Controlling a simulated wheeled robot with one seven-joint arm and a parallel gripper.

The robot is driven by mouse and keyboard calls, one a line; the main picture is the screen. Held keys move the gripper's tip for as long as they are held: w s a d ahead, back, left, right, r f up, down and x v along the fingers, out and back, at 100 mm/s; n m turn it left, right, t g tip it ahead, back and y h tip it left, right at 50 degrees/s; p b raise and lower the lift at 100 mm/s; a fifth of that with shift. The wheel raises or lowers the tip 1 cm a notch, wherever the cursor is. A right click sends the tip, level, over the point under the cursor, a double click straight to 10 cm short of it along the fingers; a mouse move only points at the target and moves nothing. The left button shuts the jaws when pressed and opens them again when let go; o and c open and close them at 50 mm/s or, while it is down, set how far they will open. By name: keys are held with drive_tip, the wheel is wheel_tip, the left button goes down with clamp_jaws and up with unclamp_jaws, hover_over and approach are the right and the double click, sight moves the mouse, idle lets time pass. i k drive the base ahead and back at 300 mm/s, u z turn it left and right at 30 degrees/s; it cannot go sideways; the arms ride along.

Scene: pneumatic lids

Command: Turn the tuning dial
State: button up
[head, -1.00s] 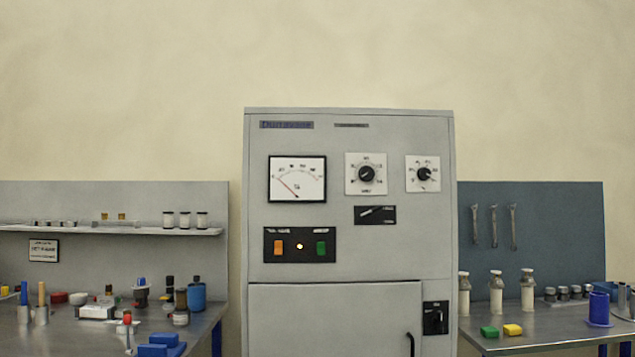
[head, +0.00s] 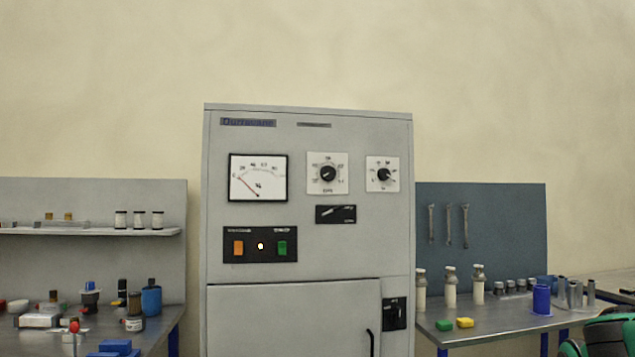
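A grey control cabinet (head: 310,240) stands in the middle of the head view. Two black round dials on white scale plates are on its upper right: a larger left dial (head: 328,174) and a smaller right dial (head: 383,175). Their labels are too small to read, so I cannot tell which is the tuning dial. A needle meter (head: 258,177) is left of them, its needle toward the low left end. A black plate with a lever switch (head: 336,214) sits below the left dial. My gripper is not in view.
An orange button (head: 238,247), a lit lamp (head: 261,246) and a green button (head: 282,248) are below the meter. The cabinet door (head: 290,320) is shut. Cluttered benches stand left (head: 165,315) and right (head: 500,325). A green object (head: 610,338) is at lower right.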

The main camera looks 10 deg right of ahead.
sight(327, 173)
drive_tip(key=i, duration=0.9)
drive_tip(key=z, duration=0.1)
